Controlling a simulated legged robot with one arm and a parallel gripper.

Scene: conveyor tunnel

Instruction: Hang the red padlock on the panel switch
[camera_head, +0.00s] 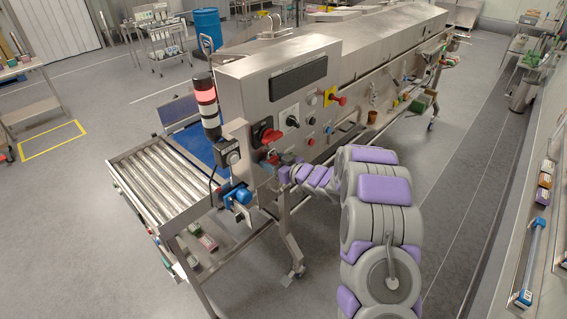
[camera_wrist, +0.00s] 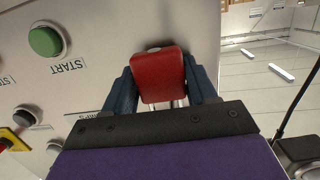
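The red padlock (camera_wrist: 160,76) sits between the two dark blue fingers of my gripper (camera_wrist: 163,85) in the wrist view. Both fingers appear to touch its sides. Whether padlock and switch touch is unclear.
The steel control panel (camera_head: 240,95) carries several knobs and buttons, including a green START button (camera_wrist: 45,41). A stack light (camera_head: 206,100) and a grey box with a cable (camera_head: 229,150) stand left of my gripper. A roller conveyor (camera_head: 150,190) lies farther left.

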